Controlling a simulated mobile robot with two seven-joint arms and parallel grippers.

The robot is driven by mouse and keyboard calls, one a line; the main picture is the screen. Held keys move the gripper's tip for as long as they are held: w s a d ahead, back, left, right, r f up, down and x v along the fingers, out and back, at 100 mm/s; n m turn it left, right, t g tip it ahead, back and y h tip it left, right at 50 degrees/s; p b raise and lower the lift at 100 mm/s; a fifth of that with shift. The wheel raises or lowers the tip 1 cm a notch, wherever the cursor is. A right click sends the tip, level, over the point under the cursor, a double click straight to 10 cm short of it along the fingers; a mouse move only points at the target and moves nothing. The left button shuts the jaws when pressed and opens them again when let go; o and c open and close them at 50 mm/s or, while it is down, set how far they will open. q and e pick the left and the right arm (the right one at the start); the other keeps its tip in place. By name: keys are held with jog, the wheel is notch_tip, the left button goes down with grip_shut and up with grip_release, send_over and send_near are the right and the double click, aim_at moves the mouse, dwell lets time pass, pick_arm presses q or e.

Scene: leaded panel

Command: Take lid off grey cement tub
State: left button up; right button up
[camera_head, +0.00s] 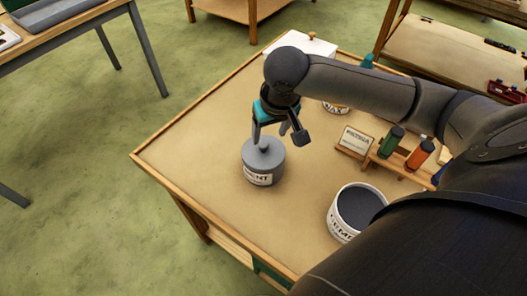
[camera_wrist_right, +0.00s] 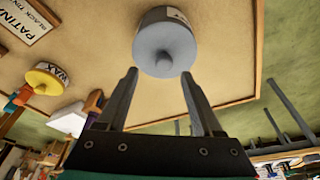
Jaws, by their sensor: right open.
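The grey cement tub (camera_head: 259,177) stands upright on the wooden bench, its white label partly reading "ENT". Its grey lid (camera_head: 268,158) is on, with a knob (camera_head: 262,143) on top. In the wrist view the lid (camera_wrist_right: 179,60) and knob (camera_wrist_right: 164,65) show just beyond the fingertips. My right gripper (camera_head: 270,134) is open and empty, pointing down over the lid, with its fingers around the knob area in the head view. In the wrist view my right gripper (camera_wrist_right: 160,76) has its fingers spread wide; contact cannot be told. My left gripper is in neither view.
A white tub with a dark top (camera_head: 360,207) stands near the front edge. A "PATINA" sign (camera_head: 355,141), a green bottle (camera_head: 391,141) and an orange bottle (camera_head: 420,154) stand to the right. A wax tin (camera_wrist_right: 45,79) and white box (camera_head: 310,48) are behind. The bench's left side is clear.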

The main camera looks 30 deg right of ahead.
aim_at(264, 144)
jog(key=shift+a+b+x, duration=0.15)
jog(key=shift+b+x, duration=0.15)
jog(key=shift+x, duration=1.1)
jog(key=shift+a+b+x, duration=0.2)
jog(key=shift+b+x, duration=0.05)
jog(key=shift+x, duration=1.1)
jog(key=shift+w, duration=0.1)
jog(key=shift+c, duration=0.3)
grip_shut()
